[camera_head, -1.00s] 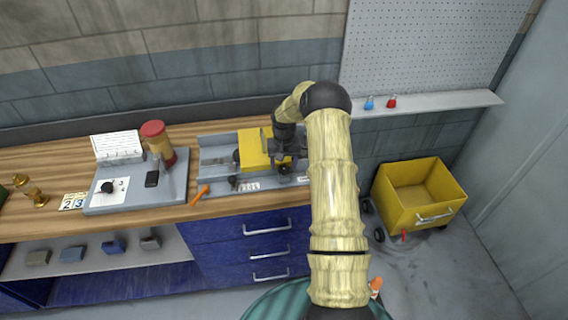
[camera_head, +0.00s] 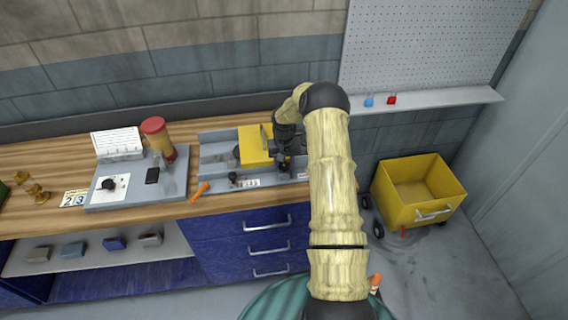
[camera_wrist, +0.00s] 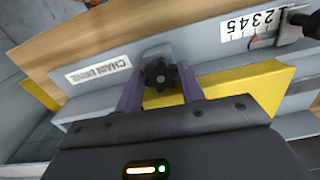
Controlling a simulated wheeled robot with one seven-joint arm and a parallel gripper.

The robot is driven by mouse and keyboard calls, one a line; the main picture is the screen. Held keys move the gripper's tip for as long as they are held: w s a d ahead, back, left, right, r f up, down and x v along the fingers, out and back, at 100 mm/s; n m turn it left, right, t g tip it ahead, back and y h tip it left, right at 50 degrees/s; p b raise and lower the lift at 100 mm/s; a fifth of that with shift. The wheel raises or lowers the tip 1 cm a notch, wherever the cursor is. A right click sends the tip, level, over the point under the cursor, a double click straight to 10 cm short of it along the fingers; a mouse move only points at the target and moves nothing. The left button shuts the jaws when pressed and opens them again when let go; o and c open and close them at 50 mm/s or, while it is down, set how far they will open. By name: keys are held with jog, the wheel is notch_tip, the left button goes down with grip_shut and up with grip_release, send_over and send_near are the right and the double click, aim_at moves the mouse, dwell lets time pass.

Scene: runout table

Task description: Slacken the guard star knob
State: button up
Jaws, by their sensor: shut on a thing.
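The guard star knob (camera_wrist: 161,76) is black and lobed, in front of a grey bracket beside the yellow guard (camera_wrist: 225,88) in the wrist view. My gripper (camera_wrist: 160,88) has its two purple fingers on either side of the knob and is shut on it. In the head view my gripper (camera_head: 284,160) is at the front right of the yellow guard (camera_head: 254,147), on the grey machine bed. The knob is hard to make out there, as my wrist and fingers crowd it.
A numbered scale (camera_wrist: 252,26) and a black knob (camera_wrist: 306,22) lie at the upper right of the wrist view. A "CHAIN DRIVE" label (camera_wrist: 98,69) is left of the star knob. An orange-handled tool (camera_head: 200,191) lies by the bench's front edge. A yellow cart (camera_head: 421,207) stands right.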

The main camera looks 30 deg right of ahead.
jog(key=shift+n+b, duration=0.3)
jog(key=shift+n, duration=0.1)
jog(key=shift+f+n+b, duration=0.1)
jog(key=shift+n+b, duration=0.5)
jog(key=shift+n, duration=0.3)
jog(key=shift+n+b, duration=0.65)
jog(key=shift+n, duration=0.95)
jog(key=shift+d, duration=0.1)
jog(key=o, duration=1)
jog(key=shift+c, duration=0.2)
